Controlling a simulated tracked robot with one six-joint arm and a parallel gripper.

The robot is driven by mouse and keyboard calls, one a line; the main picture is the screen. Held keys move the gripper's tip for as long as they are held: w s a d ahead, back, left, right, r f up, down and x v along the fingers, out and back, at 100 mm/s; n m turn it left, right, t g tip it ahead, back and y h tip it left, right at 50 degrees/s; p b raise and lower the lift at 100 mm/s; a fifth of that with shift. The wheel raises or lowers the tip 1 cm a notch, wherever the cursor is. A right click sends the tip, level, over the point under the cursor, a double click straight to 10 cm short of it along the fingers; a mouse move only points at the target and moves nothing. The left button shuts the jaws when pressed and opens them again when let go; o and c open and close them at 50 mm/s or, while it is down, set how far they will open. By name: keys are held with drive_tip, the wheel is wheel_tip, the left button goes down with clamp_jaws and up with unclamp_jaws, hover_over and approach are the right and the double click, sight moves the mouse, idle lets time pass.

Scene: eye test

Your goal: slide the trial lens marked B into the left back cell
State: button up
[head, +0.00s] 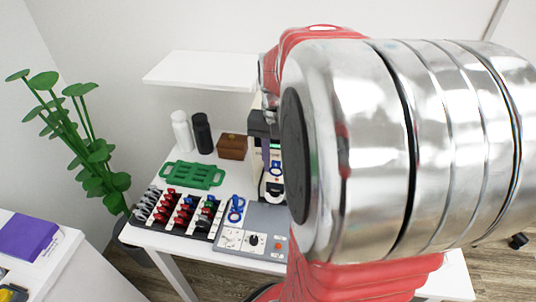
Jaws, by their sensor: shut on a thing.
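My gripper (266,150) shows only in part, past the left edge of my large silver and red arm. It appears shut on a small blue-rimmed lens (276,168), held above the table in front of a dark and white instrument. Its mark is too small to read. A blue ringed object (236,208), perhaps a trial frame, is at the right end of the lens rack. Its cells are too small to tell apart. Whether the lens touches anything is hidden.
A rack (178,212) holds several red, black and silver-handled lenses. Behind it are a green tray (193,175), a brown box (232,146), a white bottle (181,131) and a black bottle (202,133). My arm hides the right side.

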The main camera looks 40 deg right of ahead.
sight(275, 175)
drive_tip(key=shift+f, duration=0.15)
drive_tip(key=shift+f, duration=0.15)
drive_tip(key=shift+w+f, duration=0.1)
drive_tip(key=shift+f, duration=2.1)
drive_tip(key=shift+f, duration=1.35)
drive_tip(key=o, duration=1.1)
